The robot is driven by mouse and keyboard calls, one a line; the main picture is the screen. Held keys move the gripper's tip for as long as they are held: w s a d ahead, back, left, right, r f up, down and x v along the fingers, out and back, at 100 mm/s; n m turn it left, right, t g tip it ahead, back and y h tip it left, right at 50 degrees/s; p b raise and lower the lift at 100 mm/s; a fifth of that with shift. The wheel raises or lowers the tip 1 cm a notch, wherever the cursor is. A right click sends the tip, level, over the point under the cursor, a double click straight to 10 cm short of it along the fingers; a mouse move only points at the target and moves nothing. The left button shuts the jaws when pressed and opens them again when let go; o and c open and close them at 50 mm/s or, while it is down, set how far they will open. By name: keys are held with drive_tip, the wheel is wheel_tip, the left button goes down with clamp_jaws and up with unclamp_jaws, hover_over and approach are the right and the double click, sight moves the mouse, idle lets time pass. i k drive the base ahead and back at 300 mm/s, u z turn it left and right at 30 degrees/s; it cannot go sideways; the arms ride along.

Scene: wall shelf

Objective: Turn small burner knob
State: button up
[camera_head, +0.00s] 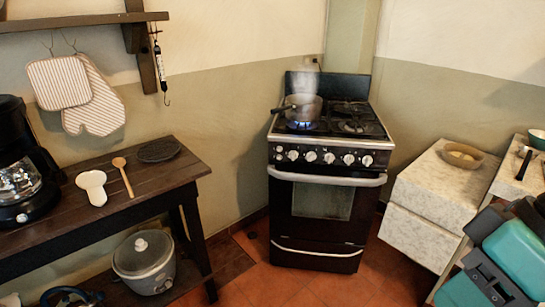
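The stove (327,202) stands in the corner at the middle of the head view, black with a steel-coloured trim. Several white round knobs (329,158) sit in a row on its front panel, above the oven door handle. Which one belongs to the small burner cannot be told. A steaming pot (303,107) stands on the left side of the hob, with a blue flame under it and its handle pointing left. Teal and black parts of my arm show at the lower right, apart from the stove. My gripper fingers are not visible.
A dark wooden table (150,182) with a coffee maker (20,165), wooden spoon (122,176) and white spoon rest (92,187) stands left. A rice cooker (144,262) sits below. A pale cabinet (437,190) with a bowl (462,155) stands right. Tiled floor before the stove is clear.

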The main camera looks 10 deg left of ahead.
sight(311, 156)
drive_tip(key=u, duration=0.05)
drive_tip(key=i, duration=1.2)
drive_tip(key=z, duration=0.6)
